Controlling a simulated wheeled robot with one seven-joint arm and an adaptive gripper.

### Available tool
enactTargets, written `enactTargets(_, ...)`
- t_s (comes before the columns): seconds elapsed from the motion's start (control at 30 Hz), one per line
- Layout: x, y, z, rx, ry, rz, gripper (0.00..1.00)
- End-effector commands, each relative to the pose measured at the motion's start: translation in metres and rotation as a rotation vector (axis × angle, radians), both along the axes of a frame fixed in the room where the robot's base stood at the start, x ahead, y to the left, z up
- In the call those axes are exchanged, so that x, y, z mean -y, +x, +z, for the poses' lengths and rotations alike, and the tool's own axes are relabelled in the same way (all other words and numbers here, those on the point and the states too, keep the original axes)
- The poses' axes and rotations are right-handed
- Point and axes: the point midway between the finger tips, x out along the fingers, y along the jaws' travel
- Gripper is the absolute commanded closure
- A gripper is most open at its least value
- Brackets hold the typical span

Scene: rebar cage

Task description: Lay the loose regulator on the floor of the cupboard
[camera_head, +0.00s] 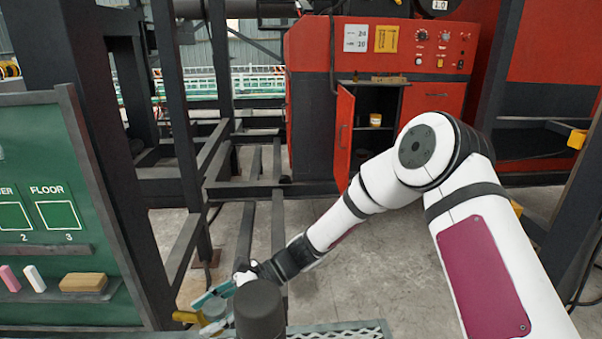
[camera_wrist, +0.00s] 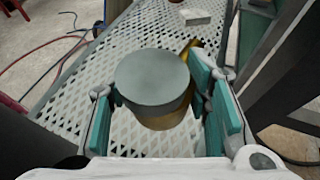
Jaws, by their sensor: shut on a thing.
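The regulator, a round grey-topped body with brass-yellow below (camera_wrist: 152,82), sits between the teal finger pads of my gripper (camera_wrist: 160,102) in the wrist view. My gripper (camera_head: 222,292) is shut on it, above a metal mesh surface. In the head view the regulator (camera_head: 212,308) is partly hidden, with a yellow part showing at lower left. The cupboard (camera_head: 392,104) is the dark opening low in the red machine, far from my gripper. Its red door (camera_head: 343,137) stands open to the left. A small yellow and white tub (camera_head: 375,120) is inside; the cupboard's floor is mostly hidden by my arm.
The mesh surface (camera_wrist: 75,100) holds a small white box (camera_wrist: 195,17) at its far end. Dark steel posts (camera_head: 190,120) and low beams (camera_head: 180,250) stand between my gripper and the machine. A green board (camera_head: 60,270) is at left. Hoses (camera_wrist: 50,52) lie on the floor.

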Motion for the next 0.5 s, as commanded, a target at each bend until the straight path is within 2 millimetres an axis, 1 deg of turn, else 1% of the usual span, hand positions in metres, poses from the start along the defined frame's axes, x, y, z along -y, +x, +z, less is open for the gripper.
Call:
enactTargets(0.03, 0.02, 0.012, 0.012, -0.002, 0.003, -0.062, 1.0)
enactTargets(0.17, 0.067, 0.038, 0.027, -0.002, 0.002, -0.208, 1.0)
enactTargets(0.2, 0.082, 0.045, 0.031, 0.0, 0.002, -0.252, 1.0)
enactTargets(0.37, 0.144, 0.067, 0.048, 0.0, 0.002, -0.428, 1.0)
enactTargets(0.5, 0.199, 0.078, 0.061, -0.001, 0.003, -0.582, 1.0)
